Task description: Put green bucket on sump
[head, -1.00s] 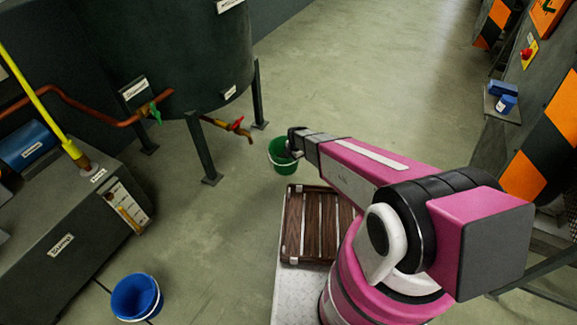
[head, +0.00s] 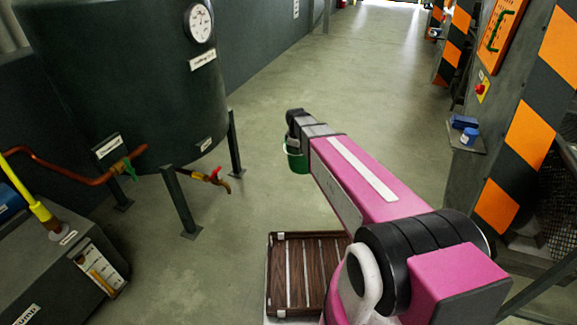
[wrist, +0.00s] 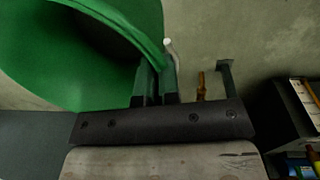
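The green bucket (head: 297,160) hangs at the end of my outstretched arm in the head view, partly hidden by the arm. In the wrist view the green bucket (wrist: 75,85) fills the upper left, its rim between the fingers. My gripper (wrist: 156,80) is shut on that rim. In the head view my gripper (head: 293,135) is small and its fingertips are hard to see. The sump (head: 55,270) is a dark box at the lower left, its label partly cut off. The bucket is well to the right of it, apart from it.
A dark tank (head: 130,90) on legs stands between the sump and my arm, with a red-handled tap (head: 214,178) low on its side. A brown slatted tray (head: 305,270) is near my base. A striped pillar (head: 510,130) stands at right. The aisle floor beyond is open.

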